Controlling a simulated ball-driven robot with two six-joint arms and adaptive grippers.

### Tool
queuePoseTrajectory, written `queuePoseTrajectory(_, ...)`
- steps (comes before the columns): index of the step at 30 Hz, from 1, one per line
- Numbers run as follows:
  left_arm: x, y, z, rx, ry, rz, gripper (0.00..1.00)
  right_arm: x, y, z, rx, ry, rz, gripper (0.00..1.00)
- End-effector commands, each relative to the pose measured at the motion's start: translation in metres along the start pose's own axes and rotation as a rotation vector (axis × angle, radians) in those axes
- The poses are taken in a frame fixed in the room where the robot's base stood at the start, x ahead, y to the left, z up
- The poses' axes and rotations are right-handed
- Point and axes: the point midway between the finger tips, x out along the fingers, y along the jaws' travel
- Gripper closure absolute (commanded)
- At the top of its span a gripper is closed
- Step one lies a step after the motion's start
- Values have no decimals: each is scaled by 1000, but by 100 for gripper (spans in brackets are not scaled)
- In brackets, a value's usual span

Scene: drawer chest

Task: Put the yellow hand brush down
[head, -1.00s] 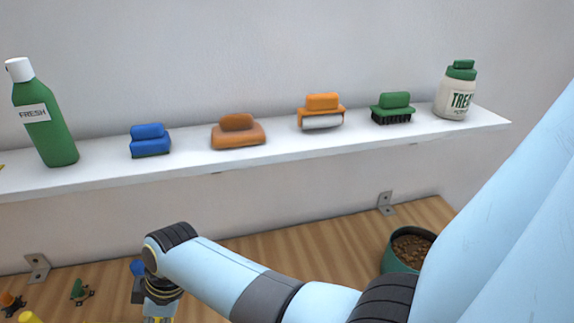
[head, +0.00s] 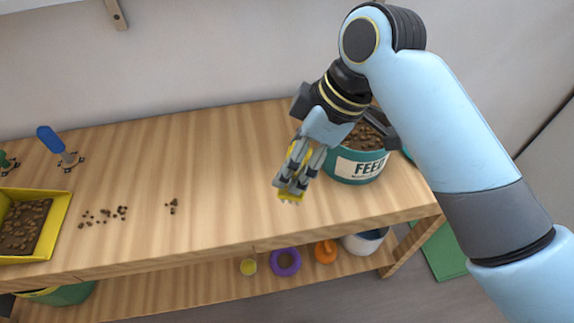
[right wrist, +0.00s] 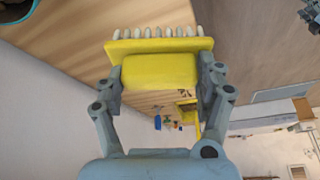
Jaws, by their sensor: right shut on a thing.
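The yellow hand brush (right wrist: 158,68) is between the fingers of my right gripper in the right wrist view, with its pale bristles pointing away from the palm. In the head view my right gripper (head: 291,190) is shut on the brush, whose yellow edge (head: 288,197) shows at the fingertips. The gripper is over the wooden bench top, left of the feed tub. Whether the brush touches the bench cannot be told. My left gripper is not in view.
A green feed tub (head: 357,168) stands right of the gripper. A yellow tray (head: 57,225) with brown pellets is at the left, near scattered pellets (head: 104,215) and a blue-handled tool (head: 52,141). Bench room left of the gripper is mostly clear. A lower shelf (head: 190,288) holds small items.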

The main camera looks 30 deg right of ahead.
Motion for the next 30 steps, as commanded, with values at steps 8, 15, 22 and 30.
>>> queuePoseTrajectory(8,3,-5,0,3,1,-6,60,45,28,-30,-1,1,-2,64)
queuePoseTrajectory(15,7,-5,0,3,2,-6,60,89,55,-57,-2,0,0,64)
queuePoseTrajectory(22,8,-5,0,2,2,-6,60,108,61,-60,-1,-2,-2,64)
queuePoseTrajectory(30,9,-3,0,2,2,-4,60,137,62,-48,-2,0,1,64)
